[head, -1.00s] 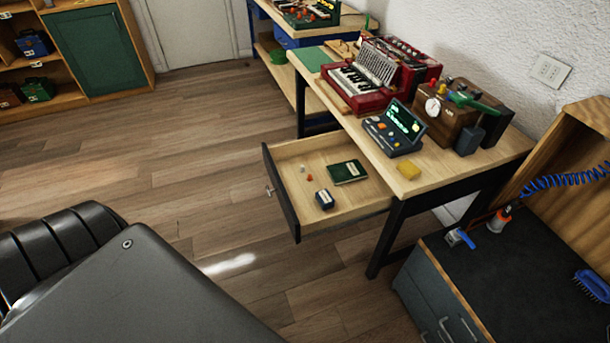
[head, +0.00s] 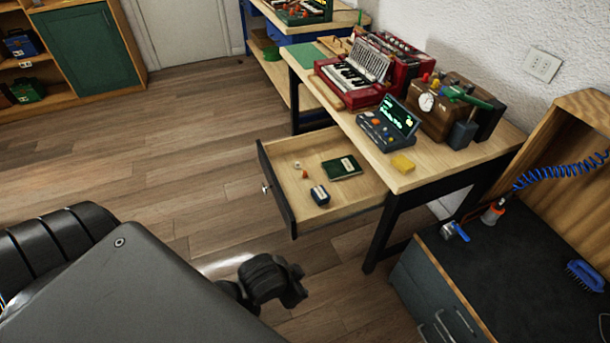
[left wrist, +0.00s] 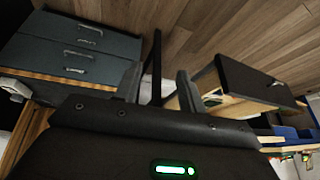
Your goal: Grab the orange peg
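A small orange piece (head: 305,174), which looks like the orange peg, lies in the open drawer (head: 345,211) under the workbench, close to a small whitish piece (head: 297,165). It is too small to make out its shape. My left gripper (left wrist: 159,88) shows in the left wrist view with its two fingers apart and nothing between them. The drawer's dark front (left wrist: 245,78) is to the right of the fingers there, apart from them. The orange piece cannot be made out in that view. My right gripper is not in view.
The drawer also holds a green booklet (head: 341,168) and a small dark box (head: 320,195). A dark-topped cabinet (head: 510,270) stands right. Floor left of the drawer is clear.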

